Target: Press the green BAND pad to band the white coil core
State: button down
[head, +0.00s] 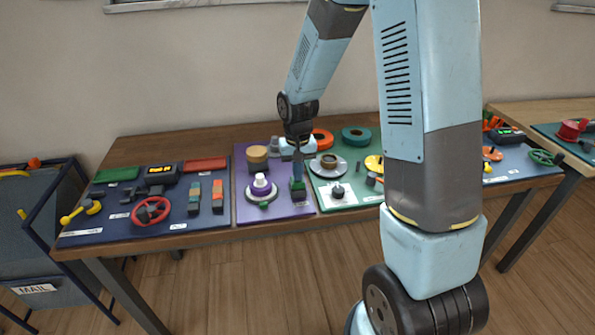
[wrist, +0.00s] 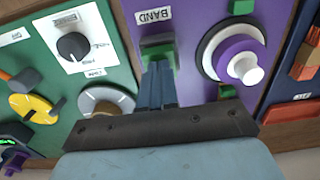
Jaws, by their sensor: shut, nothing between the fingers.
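The green BAND pad (wrist: 157,44) is on the purple panel in the wrist view, beside its white BAND label (wrist: 154,15). It also shows in the head view (head: 298,186). My gripper (wrist: 156,68) is shut and empty, pointing down, with its fingertips at the pad and covering part of it. I cannot tell whether they touch or press it. The white coil core (wrist: 250,72) stands on a purple and white round base to the right of the pad in the wrist view. In the head view the core (head: 262,183) is just left of my gripper (head: 298,177).
A tan round block (head: 257,154) stands behind the core. The green panel (head: 340,202) adjoins on the right, with a dark knob (wrist: 72,46) and a grey disc (wrist: 106,101). A dark blue panel (head: 120,222) with a red wheel (head: 151,211) lies to the left.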

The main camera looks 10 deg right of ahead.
jog(key=shift+f, duration=1)
jog(key=shift+s, duration=0.1)
notch_tip(320, 180, up, 14)
jog(key=shift+r, duration=0.1)
